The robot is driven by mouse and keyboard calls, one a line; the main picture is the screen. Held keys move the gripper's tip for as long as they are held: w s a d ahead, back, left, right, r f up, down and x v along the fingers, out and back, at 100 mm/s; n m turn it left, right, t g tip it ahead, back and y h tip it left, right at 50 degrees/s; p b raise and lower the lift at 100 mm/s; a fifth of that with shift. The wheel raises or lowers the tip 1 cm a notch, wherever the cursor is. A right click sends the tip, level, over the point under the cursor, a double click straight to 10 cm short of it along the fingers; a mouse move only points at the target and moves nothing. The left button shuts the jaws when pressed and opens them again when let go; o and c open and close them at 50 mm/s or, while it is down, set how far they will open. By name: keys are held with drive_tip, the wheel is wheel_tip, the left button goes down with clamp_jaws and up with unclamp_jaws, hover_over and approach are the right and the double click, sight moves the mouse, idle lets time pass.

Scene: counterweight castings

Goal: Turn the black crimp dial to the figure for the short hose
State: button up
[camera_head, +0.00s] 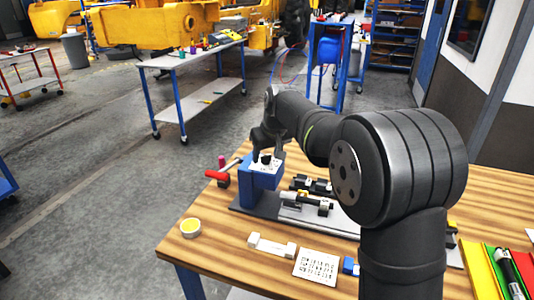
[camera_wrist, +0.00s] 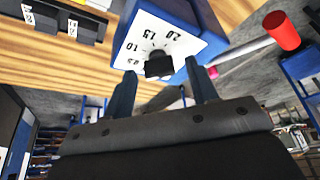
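The black crimp dial (camera_wrist: 158,65) sits on a white face (camera_wrist: 150,40) with printed figures, upside down in the wrist view; 20, 15 and 10 can be made out. I cannot tell which figure the dial points to. The face is on a blue box (camera_head: 258,186) at the far left of the bench fixture. My gripper (camera_wrist: 161,68) is open, its two fingers apart with the dial between their tips in the picture; no contact is clear. In the head view my gripper (camera_head: 267,150) is over the box. Dark hose-like parts (camera_head: 312,202) lie beside the box.
A red-handled lever (camera_head: 218,175) sticks out left of the box. A printed white card (camera_head: 316,264), a white part (camera_head: 271,245) and a yellow-topped round tub (camera_head: 190,227) are on the wooden bench (camera_head: 225,255). Coloured bins (camera_head: 478,270) stand at the right.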

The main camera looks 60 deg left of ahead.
drive_tip(key=shift+r, duration=0.1)
drive_tip(key=v, duration=1.7)
drive_tip(key=shift+d, duration=0.15)
drive_tip(key=x, duration=1.7)
